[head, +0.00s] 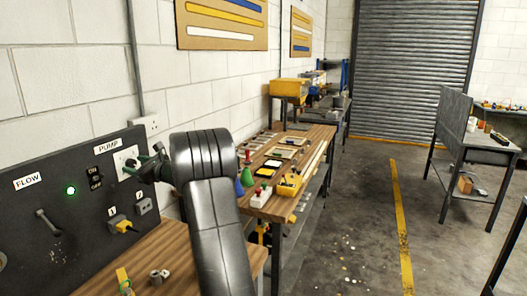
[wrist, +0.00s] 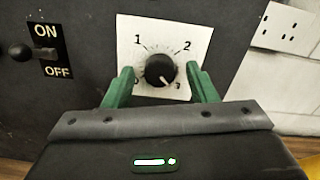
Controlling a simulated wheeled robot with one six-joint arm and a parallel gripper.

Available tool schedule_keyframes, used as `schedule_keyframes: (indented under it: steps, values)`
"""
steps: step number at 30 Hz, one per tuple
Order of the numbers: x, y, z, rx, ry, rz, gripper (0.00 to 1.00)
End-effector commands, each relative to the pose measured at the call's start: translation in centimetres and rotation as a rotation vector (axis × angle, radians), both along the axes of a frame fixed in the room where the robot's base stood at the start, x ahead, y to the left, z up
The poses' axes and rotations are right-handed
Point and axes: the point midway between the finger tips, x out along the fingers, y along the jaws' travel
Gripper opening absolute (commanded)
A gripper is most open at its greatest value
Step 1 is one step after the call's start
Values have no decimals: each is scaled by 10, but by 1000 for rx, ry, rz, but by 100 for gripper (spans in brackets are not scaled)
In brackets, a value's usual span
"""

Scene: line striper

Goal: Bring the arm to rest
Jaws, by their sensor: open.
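My gripper (head: 143,158) is at the PUMP dial on the dark control panel (head: 50,240). In the wrist view my gripper (wrist: 160,70) is open, its two green fingers standing left and right of the black knob (wrist: 158,68) with gaps on both sides. It holds nothing. The knob sits on a white dial plate (wrist: 195,40) with numbers around it, and its white mark points to the lower right, near the 3. In the head view the gripper partly hides the dial. My dark arm rises in front of the bench and bends towards the panel.
An ON/OFF switch (wrist: 18,52) is left of the dial. The panel also has a lit green lamp (head: 70,190), a lever (head: 47,222) and a yellow plug (head: 124,226). A wooden bench (head: 310,140) with small parts stands beyond my arm.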

Motion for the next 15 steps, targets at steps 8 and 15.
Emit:
schedule_keyframes:
  steps: [8,15]
  values:
    - [-1,0,-5,-117,-287,1,52]
    - [-1,0,-3,-217,-531,0,52]
